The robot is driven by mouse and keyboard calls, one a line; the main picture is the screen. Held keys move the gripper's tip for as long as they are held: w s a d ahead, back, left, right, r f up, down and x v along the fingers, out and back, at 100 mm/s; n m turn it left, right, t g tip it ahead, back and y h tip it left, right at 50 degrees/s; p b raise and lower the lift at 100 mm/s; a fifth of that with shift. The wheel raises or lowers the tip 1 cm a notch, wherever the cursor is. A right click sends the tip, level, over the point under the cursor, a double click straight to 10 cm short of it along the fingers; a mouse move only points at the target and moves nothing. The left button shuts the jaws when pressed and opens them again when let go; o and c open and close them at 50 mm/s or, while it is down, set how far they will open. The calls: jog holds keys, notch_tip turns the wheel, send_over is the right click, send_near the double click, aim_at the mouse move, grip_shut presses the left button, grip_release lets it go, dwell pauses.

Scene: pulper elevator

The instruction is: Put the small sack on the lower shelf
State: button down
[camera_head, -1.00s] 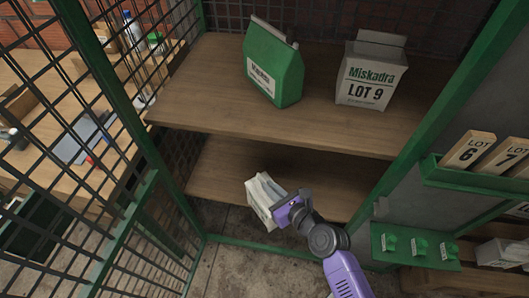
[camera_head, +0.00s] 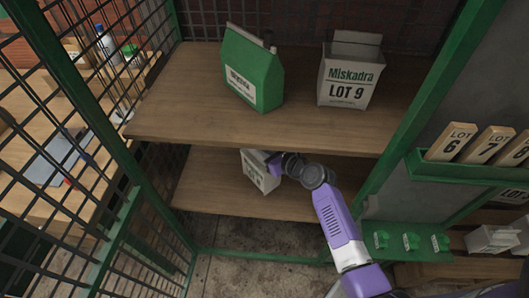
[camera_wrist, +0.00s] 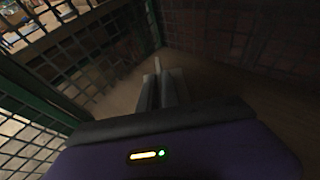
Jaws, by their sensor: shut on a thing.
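The small sack (camera_head: 258,172) is whitish with faint dark print. It is between the upper and lower shelves, over the lower shelf (camera_head: 215,190). My gripper (camera_head: 272,163) is shut on its top from the right side. I cannot tell whether the sack's base touches the lower shelf. In the wrist view, my gripper (camera_wrist: 160,95) shows fingers close together, dark and dim, with the wooden shelf around them. The sack itself is hard to make out there.
The upper shelf (camera_head: 190,105) bears a green sack (camera_head: 258,75) and a white Miskadra LOT 9 sack (camera_head: 349,80). Wire mesh (camera_head: 150,60) closes the left side. A green post (camera_head: 410,125) and lot-number blocks (camera_head: 451,141) stand right. The lower shelf is otherwise largely clear.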

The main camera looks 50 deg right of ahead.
jog(key=shift+w+d, duration=0.65)
jog(key=shift+d, duration=0.2)
jog(key=shift+f+b, duration=0.7)
jog(key=shift+f, duration=1.05)
jog(key=c, duration=1.9)
grip_release()
jog(key=shift+f, duration=0.15)
jog(key=o, duration=0.3)
jog(key=shift+s, duration=0.1)
jog(key=shift+o, duration=0.2)
